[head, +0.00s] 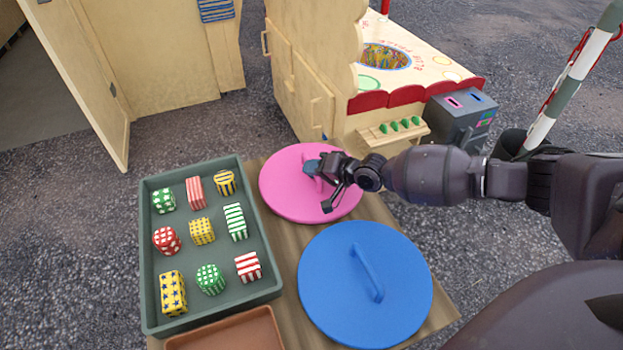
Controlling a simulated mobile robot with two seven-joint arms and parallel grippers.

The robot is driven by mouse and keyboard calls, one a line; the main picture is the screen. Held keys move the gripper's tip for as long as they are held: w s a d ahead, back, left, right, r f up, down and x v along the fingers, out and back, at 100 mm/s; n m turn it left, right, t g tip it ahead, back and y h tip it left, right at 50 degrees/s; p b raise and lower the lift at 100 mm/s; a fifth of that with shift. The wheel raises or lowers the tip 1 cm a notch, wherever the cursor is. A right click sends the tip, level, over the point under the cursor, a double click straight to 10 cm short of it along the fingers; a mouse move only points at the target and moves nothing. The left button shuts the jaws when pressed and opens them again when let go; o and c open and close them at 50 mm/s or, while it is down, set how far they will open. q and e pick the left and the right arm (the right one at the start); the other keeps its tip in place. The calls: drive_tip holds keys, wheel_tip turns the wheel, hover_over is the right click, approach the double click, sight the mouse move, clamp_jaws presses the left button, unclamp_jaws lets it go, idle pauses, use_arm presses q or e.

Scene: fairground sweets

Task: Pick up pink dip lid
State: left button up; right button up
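The pink dip lid (285,195) is a round flat disc lying at the back of the brown table. My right gripper (321,187) is over its right part, with its two fingers spread apart. A bit of the lid's pink handle shows by the fingers; the gripper hides the rest. I cannot tell whether the fingers touch the handle. My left gripper is not in view.
A blue lid (330,300) with a raised bar handle lies just in front of the pink one. A green tray (150,255) with several patterned sweets is on the left, and a brown tray (235,330) is at the front. A cream stall (300,85) stands behind the table.

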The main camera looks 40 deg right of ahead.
clamp_jaws()
drive_tip(key=shift+r, duration=0.1)
